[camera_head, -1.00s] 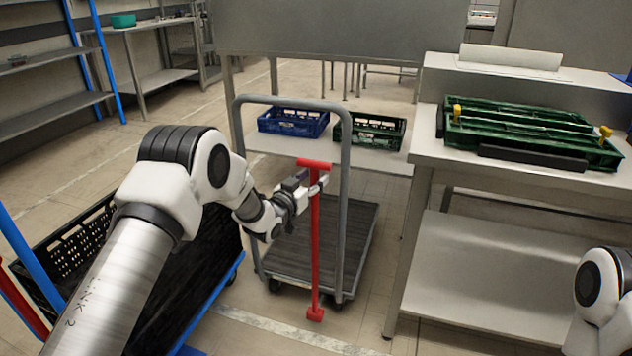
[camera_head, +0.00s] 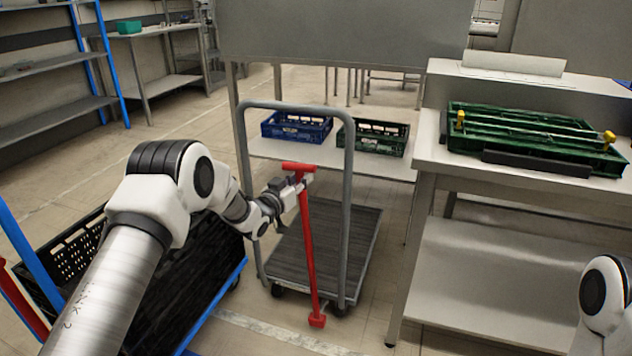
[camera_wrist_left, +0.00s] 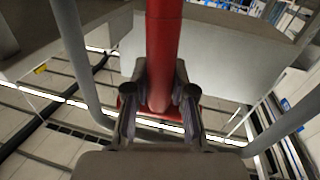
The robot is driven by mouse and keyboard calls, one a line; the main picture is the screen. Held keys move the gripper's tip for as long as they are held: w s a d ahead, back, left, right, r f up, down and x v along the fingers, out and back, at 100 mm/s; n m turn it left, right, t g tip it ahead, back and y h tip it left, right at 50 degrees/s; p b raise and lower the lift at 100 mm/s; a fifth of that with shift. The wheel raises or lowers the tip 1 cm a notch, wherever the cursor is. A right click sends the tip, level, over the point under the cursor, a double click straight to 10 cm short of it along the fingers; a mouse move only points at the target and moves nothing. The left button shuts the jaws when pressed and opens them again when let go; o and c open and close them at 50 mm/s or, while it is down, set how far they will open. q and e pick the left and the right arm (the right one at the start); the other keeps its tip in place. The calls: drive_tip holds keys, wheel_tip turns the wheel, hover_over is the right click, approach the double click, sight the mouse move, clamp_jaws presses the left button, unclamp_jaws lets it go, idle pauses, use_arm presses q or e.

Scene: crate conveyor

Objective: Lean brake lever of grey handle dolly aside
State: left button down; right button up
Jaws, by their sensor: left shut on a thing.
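The grey handle dolly (camera_head: 345,234) stands in the middle of the head view, with a grey tube handle and a dark ribbed deck. Its red brake lever (camera_head: 309,252) has a crossbar on top and a small foot near the floor. The lever is tilted, its top a little to the left of its foot. My left gripper (camera_head: 303,184) is shut on the lever just below the crossbar. In the left wrist view the red shaft (camera_wrist_left: 163,50) sits between both fingers. My right gripper is out of view; only part of my right arm shows at the right edge.
A blue crate (camera_head: 297,127) and a green crate (camera_head: 378,137) sit on a low shelf behind the handle. Another green crate (camera_head: 530,136) lies on the steel table at right. A blue-framed cart with a black crate (camera_head: 84,250) stands at left.

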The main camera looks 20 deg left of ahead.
use_arm(q)
drive_tip(key=a+f+n, duration=0.1)
drive_tip(key=a, duration=0.7)
drive_tip(key=shift+w+n+b, duration=0.15)
drive_tip(key=shift+n+b, duration=0.15)
drive_tip(key=shift+b, duration=0.1)
drive_tip(key=c, duration=1)
unclamp_jaws()
drive_tip(key=shift+a, duration=0.15)
drive_tip(key=shift+o, duration=0.3)
drive_tip(key=shift+a+f, duration=0.2)
drive_tip(key=shift+a, duration=0.05)
drive_tip(key=shift+d, duration=0.15)
